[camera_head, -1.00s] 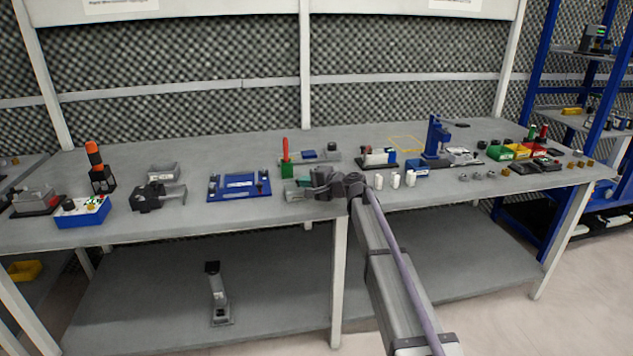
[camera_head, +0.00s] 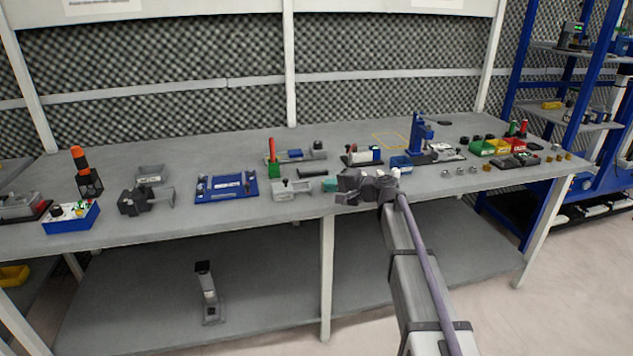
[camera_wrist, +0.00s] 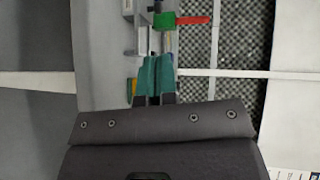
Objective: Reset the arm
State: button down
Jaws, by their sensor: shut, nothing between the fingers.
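My gripper (camera_head: 331,185) is at the front edge of the workbench (camera_head: 290,214), near its middle, in the head view. Its teal fingertips point to the left. In the wrist view my gripper (camera_wrist: 152,62) has its two teal fingers together with nothing between them. My arm reaches up from the lower right and hides a small part of the bench edge. A green block with an upright red handle (camera_head: 272,152) stands behind and to the left of the gripper; it also shows just beyond the fingertips in the wrist view (camera_wrist: 167,21).
A grey clamp-like fixture (camera_head: 291,187) lies just left of the fingertips. A blue tray (camera_head: 227,187) and a dark vise (camera_head: 140,200) are farther left. Blue shelving (camera_head: 515,80) is far right.

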jog(key=s+d+f+n+g+h, duration=0.25)
jog(key=s+d+f+h, duration=0.2)
jog(key=s, duration=0.85)
jog(key=s+d+f+n+g+h, duration=0.25)
jog(key=s+f+h, duration=0.2)
jog(key=s, duration=0.85)
jog(key=s+d+f+n+g+h, duration=0.1)
jog(key=s+d+f+g+h, duration=0.3)
jog(key=s, duration=0.9)
notch_tip(320, 180, up, 15)
jog(key=w+p, duration=0.2)
jog(key=p, duration=1.3)
jog(key=shift+a+f+t, duration=0.2)
jog(key=shift+a+t, duration=0.05)
jog(key=shift+t, duration=0.15)
jog(key=c, duration=1.8)
grip_release()
